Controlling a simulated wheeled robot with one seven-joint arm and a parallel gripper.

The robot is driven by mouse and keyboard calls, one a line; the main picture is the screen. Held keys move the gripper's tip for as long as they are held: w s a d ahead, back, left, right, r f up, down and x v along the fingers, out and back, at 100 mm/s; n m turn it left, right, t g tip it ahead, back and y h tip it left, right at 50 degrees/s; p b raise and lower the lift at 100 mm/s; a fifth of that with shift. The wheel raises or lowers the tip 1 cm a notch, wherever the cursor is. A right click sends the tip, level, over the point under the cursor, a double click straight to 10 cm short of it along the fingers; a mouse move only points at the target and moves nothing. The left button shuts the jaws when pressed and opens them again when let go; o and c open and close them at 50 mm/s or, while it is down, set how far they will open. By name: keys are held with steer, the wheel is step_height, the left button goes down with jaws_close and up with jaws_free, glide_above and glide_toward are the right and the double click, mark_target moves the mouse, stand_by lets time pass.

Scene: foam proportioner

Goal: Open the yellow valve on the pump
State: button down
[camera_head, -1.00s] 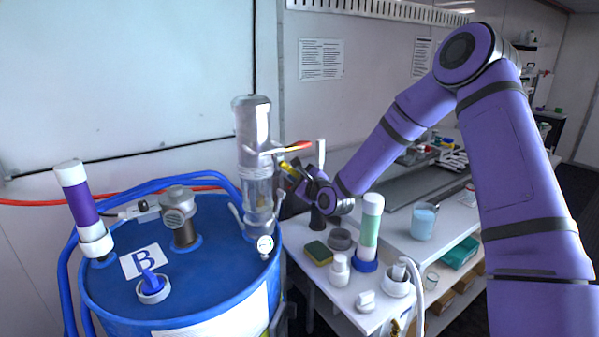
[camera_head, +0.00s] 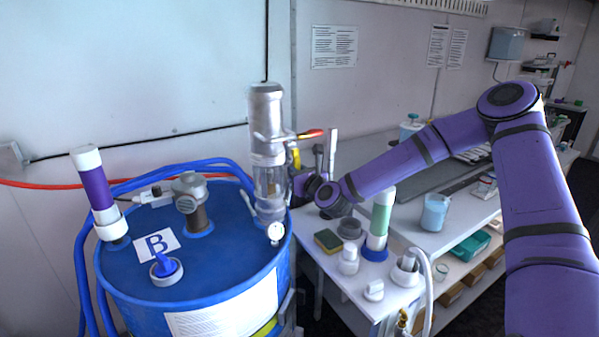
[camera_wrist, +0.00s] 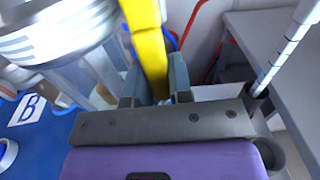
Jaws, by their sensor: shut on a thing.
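The pump (camera_head: 268,140) is an upright silvery cylinder with a clear lower section, standing on the blue drum. The yellow valve (camera_head: 296,158) is a small yellow handle on the pump's right side, partly hidden by my gripper (camera_head: 308,180). In the wrist view the yellow handle (camera_wrist: 149,45) is a long bar running up from between my fingers. My gripper (camera_wrist: 155,82) is shut on this handle, with one grey finger on each side. The pump's metal body (camera_wrist: 55,35) is close by on the left in the wrist view.
The blue drum (camera_head: 130,262) carries a purple-and-white cylinder (camera_head: 97,190), a grey fitting (camera_head: 190,190) and blue hoses. The bench (camera_head: 325,262) at right holds a sponge (camera_head: 328,240), a green-and-white tube (camera_head: 382,215) and a beaker (camera_head: 434,212). A red-tipped lever (camera_head: 311,134) sits above the valve.

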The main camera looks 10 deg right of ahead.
steer(key=shift+a+f+m, duration=0.1)
steer(key=shift+m, duration=0.2)
steer(key=c, duration=1)
jaws_free()
steer(key=shift+s, duration=0.1)
